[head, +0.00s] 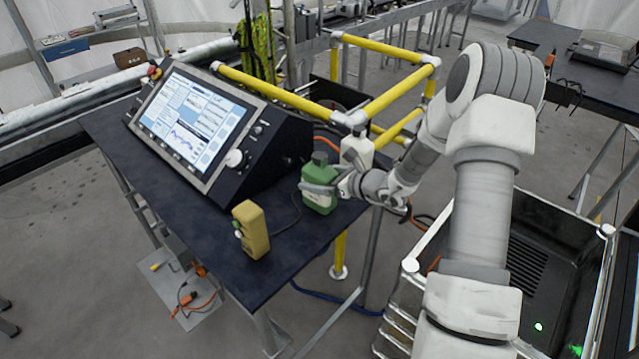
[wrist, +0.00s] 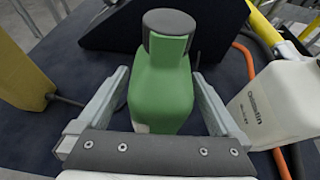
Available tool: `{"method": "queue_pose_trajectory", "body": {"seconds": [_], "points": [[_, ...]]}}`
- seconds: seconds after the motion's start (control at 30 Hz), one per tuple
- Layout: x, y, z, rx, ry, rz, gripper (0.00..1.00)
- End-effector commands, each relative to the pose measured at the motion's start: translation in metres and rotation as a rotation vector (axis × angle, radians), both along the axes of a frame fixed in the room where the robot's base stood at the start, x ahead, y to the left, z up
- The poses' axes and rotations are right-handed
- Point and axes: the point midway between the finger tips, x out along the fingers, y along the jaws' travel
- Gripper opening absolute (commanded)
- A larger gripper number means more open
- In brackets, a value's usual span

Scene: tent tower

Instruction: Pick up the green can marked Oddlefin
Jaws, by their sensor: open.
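The green can (head: 320,202) with a dark cap stands upright on the dark table, right of the console. In the wrist view the green can (wrist: 162,95) is between the two fingers of my gripper (wrist: 160,80). The fingers are open, one on each side of it, with a gap showing at least on the right. My gripper (head: 325,188) reaches it from the right in the head view. Only a corner of a white label shows on the can, so its marking cannot be read. A white can (wrist: 282,103) close by on the right bears lettering that looks like Oddlefin.
The white can (head: 357,150) stands just behind the green one. Yellow rails (head: 385,92) and orange cables lie behind. Bare table (head: 215,255) shows at the front.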

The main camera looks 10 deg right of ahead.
Motion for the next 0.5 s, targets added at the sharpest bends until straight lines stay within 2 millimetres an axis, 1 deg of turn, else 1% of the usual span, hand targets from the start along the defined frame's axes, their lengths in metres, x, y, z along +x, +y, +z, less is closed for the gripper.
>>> {"method": "queue_pose_trajectory", "body": {"seconds": [0.2, 0.27, 0.3, 0.47, 0.5], "points": [[0.0005, 0.0002, -0.0005, 0.0, 0.0, -0.001, 1.0], [0.0005, 0.0001, -0.0005, 0.0, 0.0, -0.001, 0.89], [0.0004, 0.0001, -0.0005, 0.0, 0.0, -0.001, 0.82], [0.0003, 0.0, -0.0004, 0.0, 0.001, -0.001, 0.53], [0.0003, 0.0, -0.0004, 0.0, 0.001, -0.001, 0.46]]}}
